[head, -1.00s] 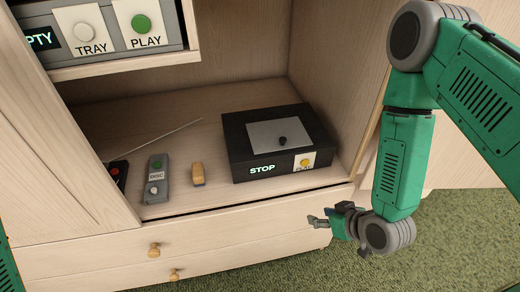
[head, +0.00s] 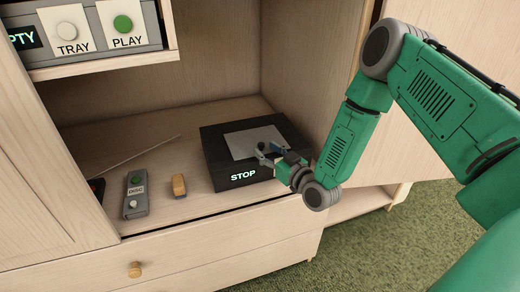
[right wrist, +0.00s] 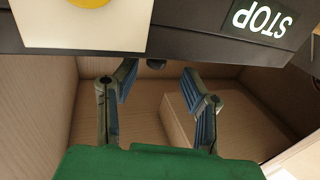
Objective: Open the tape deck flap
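The tape deck (head: 222,150) is a black box on the cabinet shelf, with a lit STOP display on its front. Its grey flap (head: 246,140) lies flat and closed on top, with a small dark knob on it. My right gripper (head: 266,154) is over the deck's front right part, close to the knob and partly hiding it. In the right wrist view my gripper (right wrist: 158,72) is open and empty, with the knob (right wrist: 156,64) showing between and just beyond its fingertips. I cannot tell whether they touch. My left gripper is out of view.
A grey remote (head: 136,194) and a small wooden block (head: 179,185) lie left of the deck. A thin rod (head: 140,155) lies behind them. A player with TRAY and PLAY buttons (head: 95,32) sits on the upper shelf. The cabinet's right side wall is close to my right arm.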

